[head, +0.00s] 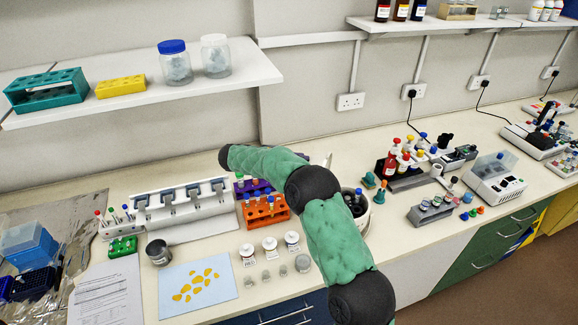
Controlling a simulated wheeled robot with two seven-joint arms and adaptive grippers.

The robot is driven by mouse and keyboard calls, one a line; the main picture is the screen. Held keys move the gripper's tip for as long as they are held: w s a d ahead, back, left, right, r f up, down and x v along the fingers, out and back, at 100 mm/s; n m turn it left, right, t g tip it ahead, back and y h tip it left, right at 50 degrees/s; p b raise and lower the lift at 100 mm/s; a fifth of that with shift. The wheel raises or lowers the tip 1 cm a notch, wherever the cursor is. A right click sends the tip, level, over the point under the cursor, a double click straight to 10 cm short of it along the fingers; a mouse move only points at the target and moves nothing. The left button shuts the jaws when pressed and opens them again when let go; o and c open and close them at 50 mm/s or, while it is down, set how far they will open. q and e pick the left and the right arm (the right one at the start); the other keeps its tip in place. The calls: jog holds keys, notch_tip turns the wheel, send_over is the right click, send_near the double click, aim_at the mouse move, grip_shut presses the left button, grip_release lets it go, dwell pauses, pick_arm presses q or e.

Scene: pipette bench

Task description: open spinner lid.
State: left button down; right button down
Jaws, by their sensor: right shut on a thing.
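The spinner (364,222) looks like the round white tub with a dark inside on the bench, just right of my green-sleeved right arm. Blue-topped pieces show in its dark middle, and my arm covers its left side. A pale upright sliver (328,160) behind my arm looks like the edge of its raised lid. My right gripper is mostly hidden behind my own arm, and its fingertips cannot be made out. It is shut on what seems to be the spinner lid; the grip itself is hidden. My left gripper is not in view.
An orange tube rack (264,213) and a purple rack (252,188) stand close left of my arm. White-capped jars (270,245) stand in front. A pipette stand (183,210) is at left. A grey rack (432,211) and a lidded device (495,180) are at right.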

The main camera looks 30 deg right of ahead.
jog(key=shift+s+d+r+m+y+b, duration=0.15)
jog(key=shift+s+d+m+y+b, duration=0.25)
jog(key=shift+s, duration=0.4)
jog(key=c, duration=1.1)
grip_release()
jog(key=shift+d, duration=0.1)
jog(key=shift+r, duration=0.15)
jog(key=s+v, duration=0.1)
jog(key=v, duration=1.1)
jog(key=shift+w, duration=0.35)
